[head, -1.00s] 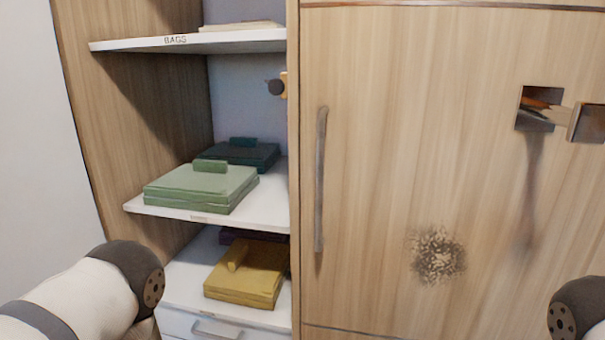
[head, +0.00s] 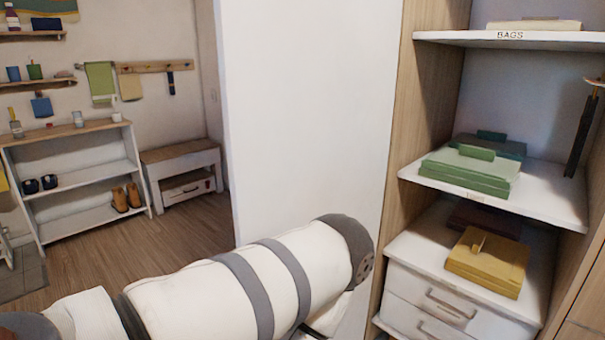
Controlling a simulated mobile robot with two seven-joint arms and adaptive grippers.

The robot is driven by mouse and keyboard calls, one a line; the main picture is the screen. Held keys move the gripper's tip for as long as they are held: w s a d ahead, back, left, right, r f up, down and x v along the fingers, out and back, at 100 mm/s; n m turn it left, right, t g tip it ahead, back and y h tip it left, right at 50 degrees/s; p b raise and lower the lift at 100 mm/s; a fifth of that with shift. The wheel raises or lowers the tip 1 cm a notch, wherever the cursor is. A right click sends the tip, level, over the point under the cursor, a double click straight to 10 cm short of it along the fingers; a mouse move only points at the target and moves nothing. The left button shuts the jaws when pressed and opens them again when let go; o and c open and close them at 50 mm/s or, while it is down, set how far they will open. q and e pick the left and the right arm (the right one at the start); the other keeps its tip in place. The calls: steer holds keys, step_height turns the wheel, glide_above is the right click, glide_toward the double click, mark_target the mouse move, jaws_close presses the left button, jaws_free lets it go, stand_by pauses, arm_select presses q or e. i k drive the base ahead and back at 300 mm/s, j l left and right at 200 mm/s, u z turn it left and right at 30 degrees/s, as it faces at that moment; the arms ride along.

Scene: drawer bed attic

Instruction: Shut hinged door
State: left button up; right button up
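The hinged door with the long handle is not clearly in view now. A wooden strip (head: 590,303) at the lower right edge belongs to the cabinet front, but I cannot tell whether it is part of that door. The open-fronted cabinet (head: 428,120) stands at the right, with its shelves showing. My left arm crosses the lower middle of the head view in front of a plain white wall. Its gripper is out of view. My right arm and gripper are not in view.
The cabinet holds a green box (head: 470,170), a yellow box (head: 487,262) and drawers (head: 440,305). A white shelf unit (head: 75,150) and a bench (head: 182,165) stand at the far left. Wooden floor (head: 185,227) between them and me is clear.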

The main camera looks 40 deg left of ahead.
mark_target(308, 87)
steer(key=k+j, duration=0.15)
steer(key=j, duration=0.2)
steer(key=k+j+z, duration=0.1)
steer(key=j, duration=0.25)
steer(key=k+j, duration=0.2)
steer(key=j, duration=0.15)
steer(key=k+j+z, duration=0.1)
steer(key=j, duration=0.2)
steer(key=i+j+z, duration=0.15)
steer(key=j, duration=0.7)
steer(key=j+z, duration=0.1)
steer(key=j, duration=0.75)
steer(key=k+j+z, duration=0.1)
steer(key=k, duration=0.15)
